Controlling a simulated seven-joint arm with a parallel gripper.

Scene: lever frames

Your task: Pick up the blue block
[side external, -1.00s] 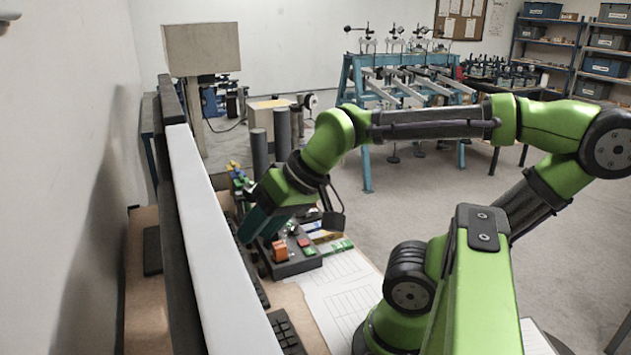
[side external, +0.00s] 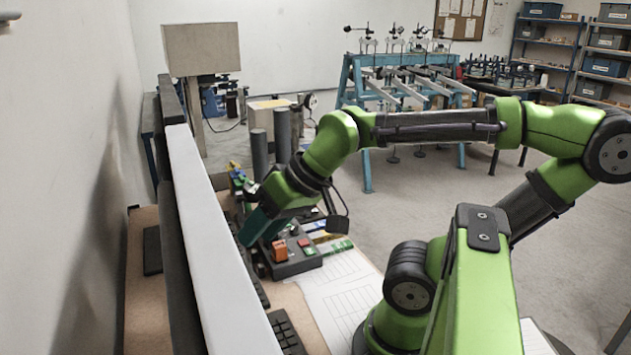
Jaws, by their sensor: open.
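My gripper (side external: 254,228) points down and to the left over the desk, behind the control box. It is open; its fingertips are small and partly hidden, and I see nothing held in it. No blue block can be made out with certainty. A small cluster of coloured pieces (side external: 238,175), with yellow, green and some blue, lies on the desk beyond my gripper. A blue and yellow strip (side external: 322,237) lies to the right of my gripper.
A dark control box (side external: 291,266) with an orange switch and red and green buttons stands just below my gripper. A long white-edged panel (side external: 205,240) runs along the left. Dark cylinders (side external: 283,135) stand behind. Printed sheets (side external: 340,290) and a keyboard (side external: 286,333) lie in front.

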